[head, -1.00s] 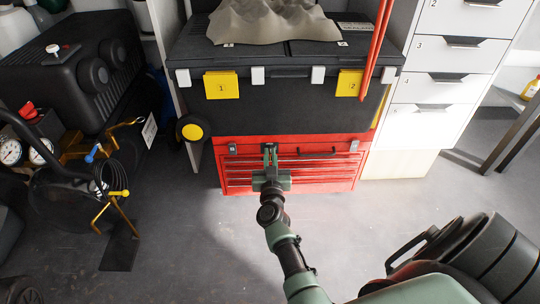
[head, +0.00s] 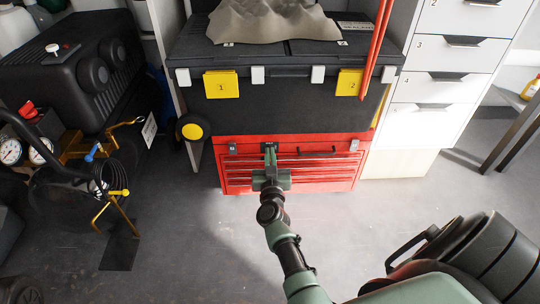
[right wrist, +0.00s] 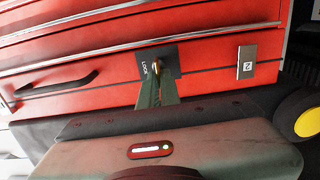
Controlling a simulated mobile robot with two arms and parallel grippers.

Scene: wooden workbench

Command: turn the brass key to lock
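The brass key (right wrist: 156,67) sits in a dark lock plate marked LOCK (right wrist: 144,68) on the front of the red tool chest (head: 335,183). Only a small part of the key shows in the right wrist view. My right gripper (right wrist: 158,77) has its two green fingers close together around the key, and it looks shut on it. In the head view my right gripper (head: 270,148) is at the upper front of the chest and hides the key and lock. My left gripper is not in view.
A black case (head: 290,105) with yellow tags stands on the red chest. A black compressor (head: 75,70) is at the left, with gauges and hoses before it. White drawers (head: 440,90) stand at the right. The floor in front of the chest is clear.

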